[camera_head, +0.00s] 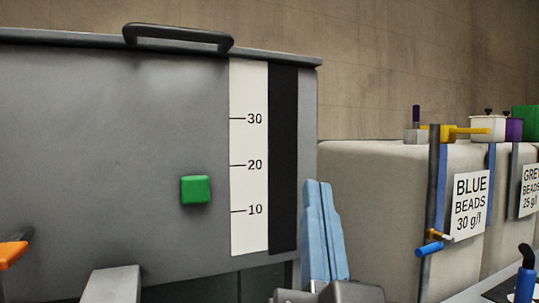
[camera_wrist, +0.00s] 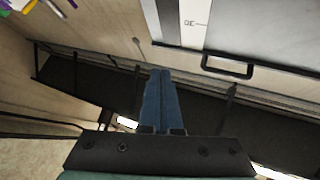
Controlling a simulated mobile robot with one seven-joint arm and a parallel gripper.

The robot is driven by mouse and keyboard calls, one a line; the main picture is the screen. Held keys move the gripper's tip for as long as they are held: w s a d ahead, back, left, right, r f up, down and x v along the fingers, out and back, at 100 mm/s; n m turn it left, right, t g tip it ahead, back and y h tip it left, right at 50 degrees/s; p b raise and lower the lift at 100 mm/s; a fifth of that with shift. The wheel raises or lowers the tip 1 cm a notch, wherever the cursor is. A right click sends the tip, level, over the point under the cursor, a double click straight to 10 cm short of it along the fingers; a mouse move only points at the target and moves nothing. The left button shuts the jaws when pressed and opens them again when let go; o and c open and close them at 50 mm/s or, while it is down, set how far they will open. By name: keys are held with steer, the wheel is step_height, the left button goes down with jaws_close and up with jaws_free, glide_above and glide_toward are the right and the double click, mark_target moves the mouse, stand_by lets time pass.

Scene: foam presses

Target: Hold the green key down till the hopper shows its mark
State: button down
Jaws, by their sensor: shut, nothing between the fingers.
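The green key (camera_head: 196,190) is a square button on the front of the grey hopper (camera_head: 100,130). Right of it a white scale (camera_head: 248,225) reads 10, 20 and 30, beside a black strip (camera_head: 283,160). The strip looks evenly dark, with no level showing in it. My gripper (camera_head: 319,183) has blue fingers pressed together, pointing up, right of the hopper's edge and apart from the key. In the wrist view its fingertips (camera_wrist: 160,72) are shut and empty; the scale's end (camera_wrist: 183,22) shows above them, and the key is not in view.
Pale sacks or bins stand at the right, with a sign (camera_head: 470,204) reading BLUE BEADS 30 g/l and a second sign (camera_head: 529,189) partly cut off. A blue-handled valve (camera_head: 430,248) sticks out there. A dark handle (camera_head: 178,38) tops the hopper. An orange part (camera_head: 12,252) is at lower left.

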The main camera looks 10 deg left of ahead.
steer(key=w+a+f+m+g+y+p, duration=0.2)
steer(key=w+a+m+g+y+p, duration=0.4)
steer(key=m+p, duration=1)
steer(key=s+m+g+y+p, duration=0.1)
steer(key=s+m+g+p, duration=0.2)
steer(key=s+m+p, duration=0.7)
steer(key=m+p, duration=0.1)
steer(key=p, duration=1)
steer(key=shift+a+r+g, duration=0.35)
steer(key=shift+a+g, duration=0.05)
steer(key=shift+w, duration=0.15)
steer(key=p, duration=0.4)
glide_toward(195, 191)
steer(key=x, duration=0.5)
steer(key=shift+w+a+r, duration=0.1)
steer(key=shift+w+r, duration=0.05)
steer(key=shift+w, duration=0.05)
steer(key=shift+w+a, duration=0.4)
steer(key=shift+w, duration=0.2)
